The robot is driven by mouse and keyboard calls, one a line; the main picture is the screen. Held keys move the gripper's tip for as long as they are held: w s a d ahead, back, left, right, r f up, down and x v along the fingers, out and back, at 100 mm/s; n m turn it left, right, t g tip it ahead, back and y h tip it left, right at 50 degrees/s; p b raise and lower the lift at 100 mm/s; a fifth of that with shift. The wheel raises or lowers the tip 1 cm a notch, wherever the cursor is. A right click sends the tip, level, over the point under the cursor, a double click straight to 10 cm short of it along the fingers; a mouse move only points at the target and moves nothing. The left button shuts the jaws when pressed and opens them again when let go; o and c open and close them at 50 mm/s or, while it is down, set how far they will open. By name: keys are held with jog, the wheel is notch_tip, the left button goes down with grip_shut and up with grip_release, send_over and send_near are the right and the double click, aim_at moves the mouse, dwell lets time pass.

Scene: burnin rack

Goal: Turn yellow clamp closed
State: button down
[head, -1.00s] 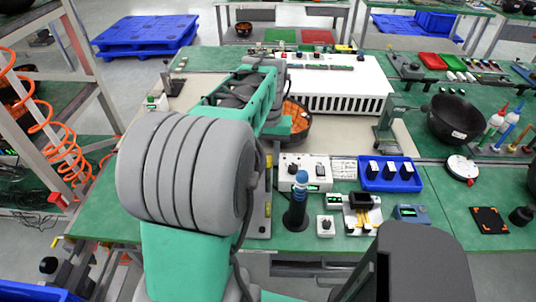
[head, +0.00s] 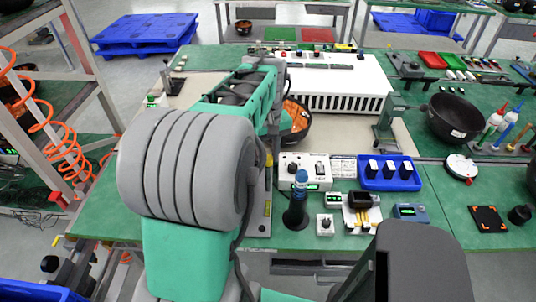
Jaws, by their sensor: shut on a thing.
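A small yellow piece (head: 269,160) shows at the right edge of my large grey arm joint, above a narrow grey plate (head: 266,205). It may be part of the yellow clamp; most of what is around it is hidden behind my arm. Whether the clamp is open or closed cannot be seen. My arm reaches forward over the left part of the green bench, and its far teal link bends down beside the dark bowl with orange contents (head: 296,120). My gripper is hidden behind the arm, so its fingers and anything in them do not show.
Right of the plate stand a dark blue-topped cylinder (head: 297,205), a white control box (head: 304,170), a blue tray (head: 388,183) and a dark block with yellow parts (head: 361,203). A white slotted unit (head: 340,85) is behind. A shelf rack (head: 75,75) stands left.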

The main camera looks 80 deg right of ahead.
aim_at(267, 158)
jog(key=c, duration=1.1)
grip_release()
jog(key=shift+c, duration=0.2)
notch_tip(267, 158, up, 8)
jog(key=shift+f, duration=0.1)
jog(key=shift+w, duration=0.1)
